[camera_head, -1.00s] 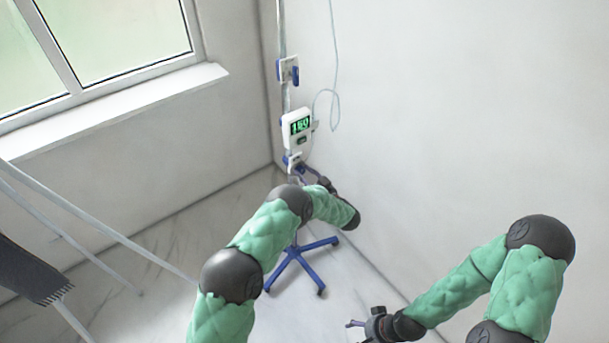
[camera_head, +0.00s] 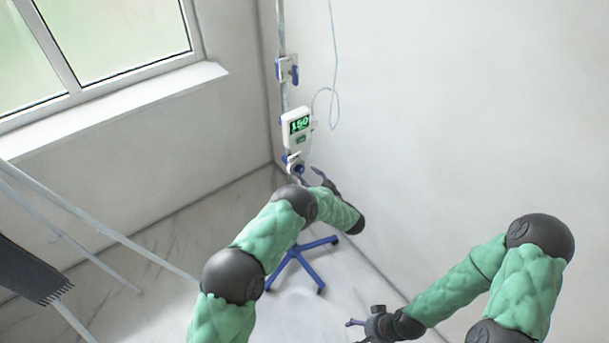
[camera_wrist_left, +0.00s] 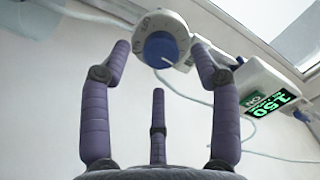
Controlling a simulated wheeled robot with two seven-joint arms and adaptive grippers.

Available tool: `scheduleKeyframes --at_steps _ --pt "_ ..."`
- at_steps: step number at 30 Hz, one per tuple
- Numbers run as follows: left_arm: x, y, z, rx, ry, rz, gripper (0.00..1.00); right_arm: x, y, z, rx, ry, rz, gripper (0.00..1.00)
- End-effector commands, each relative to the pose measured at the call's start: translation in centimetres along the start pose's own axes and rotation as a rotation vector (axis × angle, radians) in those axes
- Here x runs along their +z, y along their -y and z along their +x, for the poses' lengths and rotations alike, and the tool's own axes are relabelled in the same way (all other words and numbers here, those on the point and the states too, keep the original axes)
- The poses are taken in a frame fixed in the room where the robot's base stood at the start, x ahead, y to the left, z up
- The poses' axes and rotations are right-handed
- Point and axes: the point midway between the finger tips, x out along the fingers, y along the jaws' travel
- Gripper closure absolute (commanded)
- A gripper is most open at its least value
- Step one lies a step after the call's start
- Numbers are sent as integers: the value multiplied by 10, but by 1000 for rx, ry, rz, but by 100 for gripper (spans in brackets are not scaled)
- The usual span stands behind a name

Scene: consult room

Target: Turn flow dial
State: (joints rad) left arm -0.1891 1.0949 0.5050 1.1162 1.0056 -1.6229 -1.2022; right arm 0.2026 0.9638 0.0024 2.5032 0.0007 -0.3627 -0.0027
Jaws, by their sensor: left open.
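In the head view the dial (camera_head: 298,168) shows small, low on the pole. My left gripper (camera_wrist_left: 160,72) is open, its purple fingers spread below and to either side of the knob with visible gaps. The white pump box (camera_head: 297,127) above shows green digits 150. My right gripper (camera_head: 356,324) is partly cut off at the bottom edge.
The pole (camera_head: 281,40) carries a blue clamp (camera_head: 294,73) and thin tubing (camera_head: 334,95). Its blue wheeled base (camera_head: 318,246) stands near the wall corner. A window sill (camera_head: 120,105) is at left.

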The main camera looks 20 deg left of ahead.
Motion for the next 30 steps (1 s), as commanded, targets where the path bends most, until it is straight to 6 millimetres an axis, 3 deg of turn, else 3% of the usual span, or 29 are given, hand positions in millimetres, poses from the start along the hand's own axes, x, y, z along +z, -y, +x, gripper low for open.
scheduleKeyframes --at_steps 6,13,19,30 --pt "-2 -1 -46 3 -4 0 38 0 0 0 0 0 0 14" --pt "-1 -1 -83 3 -3 0 38 0 0 0 0 0 0 14" --pt "0 0 -96 1 -2 0 38 0 0 0 0 0 0 14" --pt "0 0 -97 0 -1 0 38 0 0 0 0 0 0 14"
